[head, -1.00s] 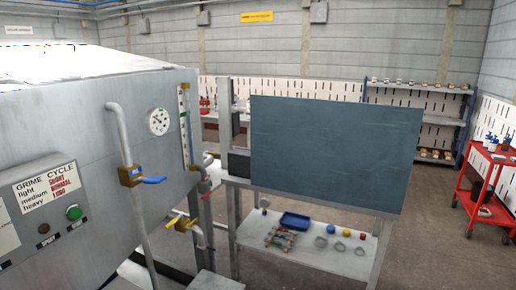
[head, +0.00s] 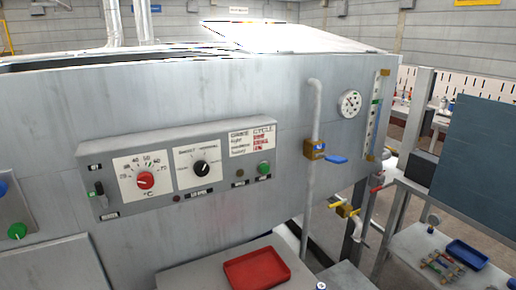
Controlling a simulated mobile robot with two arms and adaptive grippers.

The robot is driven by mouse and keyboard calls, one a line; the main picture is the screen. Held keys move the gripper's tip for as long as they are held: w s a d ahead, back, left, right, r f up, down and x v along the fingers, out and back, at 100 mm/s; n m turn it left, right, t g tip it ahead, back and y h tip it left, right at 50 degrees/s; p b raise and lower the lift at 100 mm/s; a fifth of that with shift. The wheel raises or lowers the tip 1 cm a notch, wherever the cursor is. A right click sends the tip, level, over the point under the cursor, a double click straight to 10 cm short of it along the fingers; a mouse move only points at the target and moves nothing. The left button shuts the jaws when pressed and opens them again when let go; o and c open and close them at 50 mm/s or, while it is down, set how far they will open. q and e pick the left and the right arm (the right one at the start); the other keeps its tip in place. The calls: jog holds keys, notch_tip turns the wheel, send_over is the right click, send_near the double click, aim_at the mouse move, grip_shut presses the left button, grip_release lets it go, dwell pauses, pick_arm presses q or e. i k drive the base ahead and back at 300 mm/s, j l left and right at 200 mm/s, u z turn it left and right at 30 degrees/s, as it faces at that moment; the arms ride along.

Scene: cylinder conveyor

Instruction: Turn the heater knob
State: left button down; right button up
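The heater knob is likely the red knob (head: 145,180) on a white temperature dial marked in °C, at the left part of a grey control panel (head: 218,200). The panel is fixed to the front of a large grey metal tank (head: 60,120). A black knob (head: 201,168) on a second white dial sits to its right. The small print is hard to read. Neither of my grippers shows in the head view, and nothing visible touches the red knob.
A red tray (head: 257,268) lies on a grey surface below the panel. A pipe (head: 313,150) with a blue-handled valve (head: 335,159) runs down right of the panel. A bench with a blue tray (head: 467,254) stands at the right. The space before the panel looks clear.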

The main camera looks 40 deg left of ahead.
aim_at(145, 181)
jog(key=u, duration=1.7)
